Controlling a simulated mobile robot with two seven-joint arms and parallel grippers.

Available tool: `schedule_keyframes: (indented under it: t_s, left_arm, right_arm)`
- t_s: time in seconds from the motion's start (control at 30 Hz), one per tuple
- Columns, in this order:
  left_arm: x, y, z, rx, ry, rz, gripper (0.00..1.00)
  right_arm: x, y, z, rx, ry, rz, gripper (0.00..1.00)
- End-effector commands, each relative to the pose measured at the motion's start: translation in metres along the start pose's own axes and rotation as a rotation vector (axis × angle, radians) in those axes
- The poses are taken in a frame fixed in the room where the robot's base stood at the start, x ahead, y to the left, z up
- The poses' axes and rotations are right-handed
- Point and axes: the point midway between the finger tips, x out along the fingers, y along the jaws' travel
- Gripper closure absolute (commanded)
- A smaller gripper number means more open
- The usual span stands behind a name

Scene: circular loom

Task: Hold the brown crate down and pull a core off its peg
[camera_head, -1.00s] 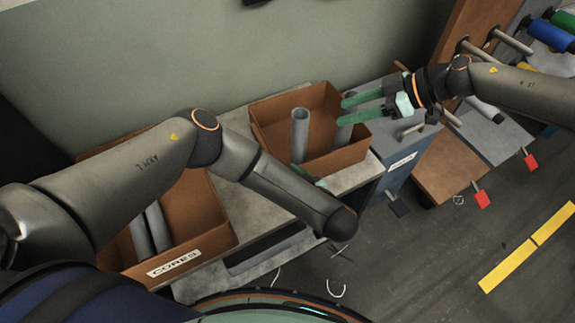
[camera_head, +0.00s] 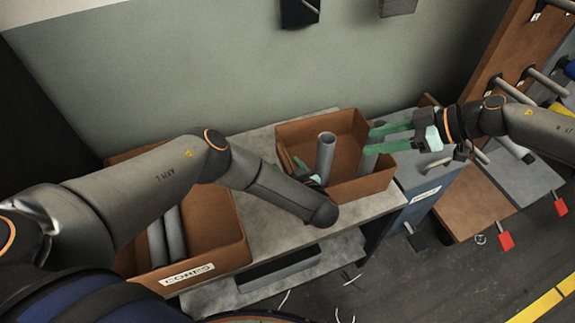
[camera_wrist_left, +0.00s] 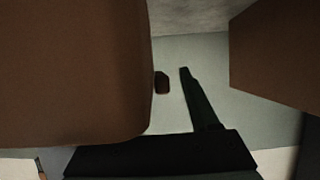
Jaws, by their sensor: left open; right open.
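The open brown crate (camera_head: 364,191) stands on the grey bench top. One grey core (camera_head: 325,158) stands upright inside it, and a second grey core (camera_head: 368,163) is near its right side, partly hidden by my right gripper. My right gripper (camera_head: 371,140) is open, its green fingers pointing left over the crate's right side at the second core's top. I cannot tell whether they touch it. My left gripper (camera_head: 309,173) is at the crate's near left side, mostly hidden behind my forearm. In the left wrist view, a dark finger (camera_wrist_left: 200,100) shows between brown surfaces.
A second brown box labelled CORES (camera_head: 222,263) holds grey cores at the left of the bench. A blue-grey cabinet (camera_head: 418,205) stands right of the crate. A rack with pegs (camera_head: 515,90) is at far right.

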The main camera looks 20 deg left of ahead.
Motion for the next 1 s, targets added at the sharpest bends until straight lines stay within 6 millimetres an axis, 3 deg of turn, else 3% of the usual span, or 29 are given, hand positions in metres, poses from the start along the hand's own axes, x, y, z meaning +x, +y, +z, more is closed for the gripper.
schedule_keyframes:
  t_s: [0.33,0.87,1.0]
  left_arm:
    - [0.0038,-0.0004,0.0000,0.000,0.000,-0.001,0.39]
    - [0.0038,-0.0009,0.0001,0.000,0.000,-0.002,0.98]
    - [0.0040,-0.0012,-0.0001,0.000,0.001,-0.003,1.00]
  right_arm:
    - [0.0000,0.0000,0.0000,0.000,0.000,0.000,0.50]
    - [0.0000,0.0000,0.0000,0.000,0.000,0.000,0.50]
    - [0.0000,0.0000,0.0000,0.000,0.000,0.000,0.50]
